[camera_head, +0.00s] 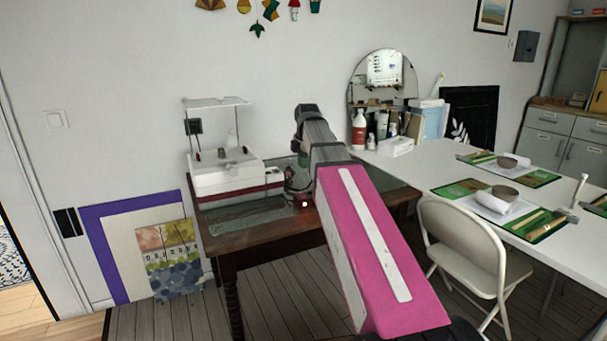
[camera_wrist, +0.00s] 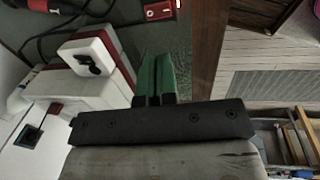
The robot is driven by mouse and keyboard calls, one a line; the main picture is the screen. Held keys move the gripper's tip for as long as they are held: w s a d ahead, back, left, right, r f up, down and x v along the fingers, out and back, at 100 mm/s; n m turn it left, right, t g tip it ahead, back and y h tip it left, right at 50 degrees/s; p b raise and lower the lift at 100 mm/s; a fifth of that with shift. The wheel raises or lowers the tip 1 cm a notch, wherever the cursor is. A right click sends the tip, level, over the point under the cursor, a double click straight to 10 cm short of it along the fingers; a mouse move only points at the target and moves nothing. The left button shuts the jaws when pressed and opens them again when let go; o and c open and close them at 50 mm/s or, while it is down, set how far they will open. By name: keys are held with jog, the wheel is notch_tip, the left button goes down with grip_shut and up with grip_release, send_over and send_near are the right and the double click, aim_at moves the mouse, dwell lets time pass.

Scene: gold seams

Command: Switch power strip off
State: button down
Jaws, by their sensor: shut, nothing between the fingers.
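A red block with a small white mark, which looks like the switch end of the power strip (camera_wrist: 160,10), shows at the top edge of the wrist view. The rest of the strip is cut off there. In the head view a small red part (camera_head: 304,203) sits on the dark wooden table, just below my arm. My gripper (camera_wrist: 158,58) has its green fingers together, empty, pointing toward the red block and apart from it in the picture. In the head view my pink and grey arm largely hides the gripper.
A white machine with a dark red band (camera_head: 236,178) stands left on the wooden table (camera_head: 245,240). Black cables (camera_wrist: 58,25) lie near the red block. A white table (camera_head: 420,170) with place settings and a folding chair (camera_head: 462,235) stand to the right.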

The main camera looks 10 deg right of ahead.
aim_at(300, 193)
jog(key=shift+s+r, duration=0.1)
jog(key=shift+r, duration=1)
jog(key=shift+w+a, duration=0.15)
jog(key=shift+w, duration=0.55)
jog(key=shift+f, duration=0.15)
jog(key=f, duration=0.4)
jog(key=w+f, duration=0.1)
jog(key=f, duration=0.8)
jog(key=shift+w+a+f, duration=0.3)
jog(key=shift+w, duration=0.1)
